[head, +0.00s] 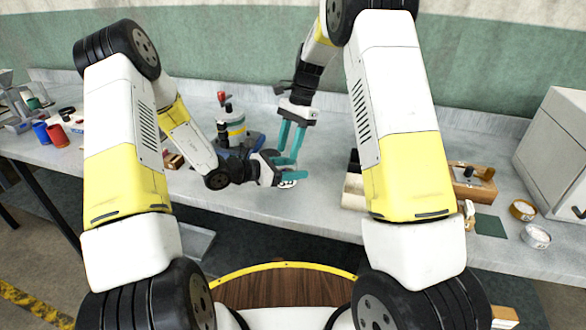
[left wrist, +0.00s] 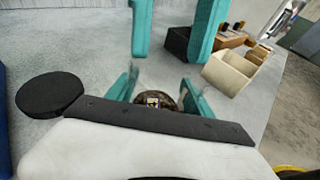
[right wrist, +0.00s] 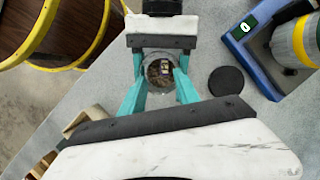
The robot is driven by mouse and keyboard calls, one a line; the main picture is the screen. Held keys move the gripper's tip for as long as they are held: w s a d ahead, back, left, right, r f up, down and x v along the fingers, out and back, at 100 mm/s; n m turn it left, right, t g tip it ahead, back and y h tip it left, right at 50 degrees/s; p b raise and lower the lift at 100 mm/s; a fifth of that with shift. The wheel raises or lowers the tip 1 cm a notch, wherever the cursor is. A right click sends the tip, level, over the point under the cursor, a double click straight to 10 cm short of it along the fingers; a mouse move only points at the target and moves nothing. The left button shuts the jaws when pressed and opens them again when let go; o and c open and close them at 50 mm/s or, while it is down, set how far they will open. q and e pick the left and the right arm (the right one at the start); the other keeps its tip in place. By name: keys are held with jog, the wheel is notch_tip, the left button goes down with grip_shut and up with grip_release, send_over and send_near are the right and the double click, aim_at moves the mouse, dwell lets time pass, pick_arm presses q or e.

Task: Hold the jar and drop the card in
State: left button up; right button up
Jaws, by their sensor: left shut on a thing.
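The jar (right wrist: 160,72) is a clear round vessel with brown grain inside, seen from above in the right wrist view. Its edge shows low between my left fingers in the head view (head: 289,183). My left gripper (head: 287,173) is shut around the jar; the jar also shows between its fingers in the left wrist view (left wrist: 157,100). A small yellow, white and dark piece, apparently the card (right wrist: 166,68), shows within the jar's mouth. My right gripper (head: 289,150) points down over the jar with its fingers apart and nothing visible between them.
A blue device with a display (right wrist: 265,45) bears a grey and yellow canister (head: 231,125). A pale wooden box (left wrist: 228,73) stands to the right. Tape rolls (head: 536,236) lie far right.

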jog(key=v, duration=1.2)
pick_arm(q)
jog(key=o, duration=1.8)
jog(key=shift+a, duration=0.1)
